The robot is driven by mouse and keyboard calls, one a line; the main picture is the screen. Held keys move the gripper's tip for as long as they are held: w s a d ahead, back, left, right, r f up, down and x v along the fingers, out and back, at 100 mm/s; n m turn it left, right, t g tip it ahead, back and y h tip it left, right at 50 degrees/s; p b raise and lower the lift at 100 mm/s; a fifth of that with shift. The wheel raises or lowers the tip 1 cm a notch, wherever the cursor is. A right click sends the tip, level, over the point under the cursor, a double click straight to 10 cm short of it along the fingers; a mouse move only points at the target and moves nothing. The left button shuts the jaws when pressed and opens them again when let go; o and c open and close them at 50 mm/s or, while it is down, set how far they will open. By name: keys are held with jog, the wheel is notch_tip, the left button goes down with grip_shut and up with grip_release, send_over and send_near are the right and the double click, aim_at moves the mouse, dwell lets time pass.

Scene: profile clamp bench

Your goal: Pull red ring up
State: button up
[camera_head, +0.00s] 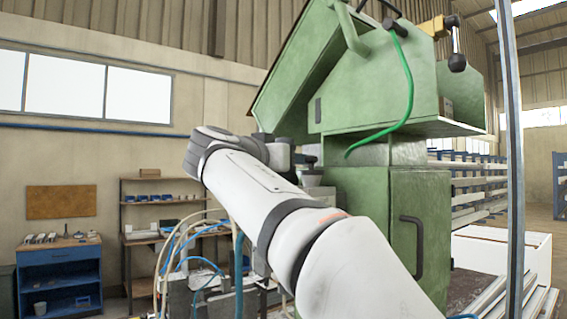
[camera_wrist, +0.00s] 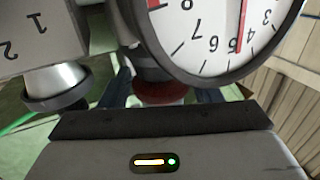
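The red ring (camera_wrist: 163,93) shows in the wrist view as a dark red band below the round white dial, partly hidden by the dial and my gripper. My gripper (camera_wrist: 165,92) has one dark finger on each side of the ring. The fingers look spread apart; whether either touches the ring is hard to see. In the head view my gripper (camera_head: 308,159) is a small dark shape at the end of my arm, by the green machine (camera_head: 375,110). The ring cannot be made out there.
The dial (camera_wrist: 215,35) hangs very close above my fingers. A grey block marked 1 and 2 (camera_wrist: 35,40) and a metal knob (camera_wrist: 57,85) are at the left. In the head view a green cable (camera_head: 408,85) hangs on the machine, and a metal post (camera_head: 513,150) stands at right.

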jog(key=shift+f, duration=0.1)
jog(key=shift+s+a, duration=0.15)
jog(key=b+v, duration=0.2)
jog(key=v, duration=0.4)
jog(key=shift+s+a+b, duration=0.1)
jog(key=shift+s+b, duration=0.1)
jog(key=shift+b, duration=0.2)
jog(key=shift+s+a, duration=0.25)
jog(key=shift+s, duration=0.25)
jog(key=shift+a, duration=0.1)
